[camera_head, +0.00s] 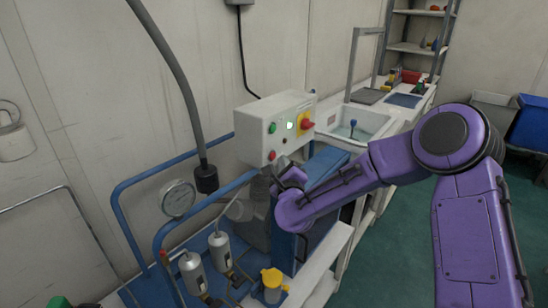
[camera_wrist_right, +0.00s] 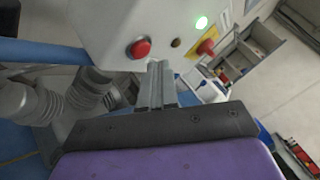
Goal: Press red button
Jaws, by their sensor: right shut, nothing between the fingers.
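The red button (camera_head: 272,156) is a small round cap low on the front of a white control box (camera_head: 250,138). In the right wrist view the red button (camera_wrist_right: 138,48) stands out from the box face, just left of and slightly above my fingertips. My right gripper (camera_head: 279,166) is in front of the lower part of the box, close to the button. In the wrist view its two fingers (camera_wrist_right: 155,68) are together and hold nothing. A small gap to the button seems to show, but its depth is hard to tell. My left gripper is out of view.
The box also carries a green button (camera_head: 272,128), a lit green lamp (camera_head: 290,126), a dark small knob (camera_head: 285,140) and a red knob on yellow (camera_head: 306,123). Blue rails (camera_head: 140,180) and a gauge (camera_head: 178,198) are left. A sink (camera_head: 358,122) is behind.

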